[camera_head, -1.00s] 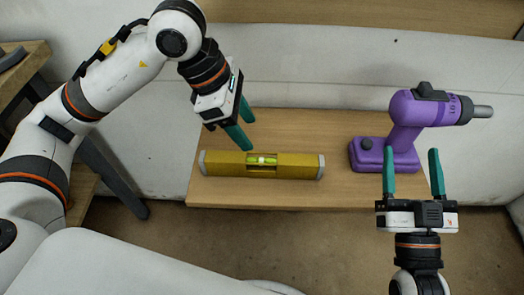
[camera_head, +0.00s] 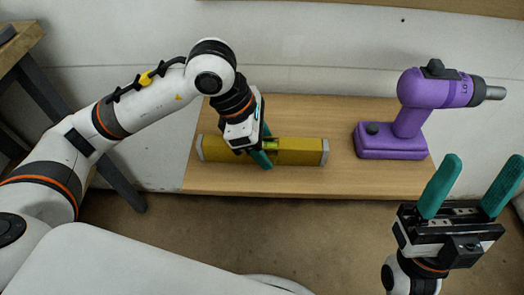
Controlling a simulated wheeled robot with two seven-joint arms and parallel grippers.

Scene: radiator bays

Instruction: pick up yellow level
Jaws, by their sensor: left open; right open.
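The yellow level (camera_head: 300,152) lies flat on a wooden surface, with grey end caps and a green vial near its middle. My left gripper (camera_head: 265,147) is open and is over the middle of the level, with one teal finger on the near side and the other on the far side. It hides part of the vial. I cannot tell whether the fingers touch the level. My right gripper (camera_head: 472,183) is open and empty at the lower right, in front of the wooden surface.
A purple drill (camera_head: 410,118) stands on the wooden surface (camera_head: 345,181) to the right of the level. A pale wall (camera_head: 330,60) is behind. Another wooden piece of furniture with dark legs (camera_head: 55,85) is at the left.

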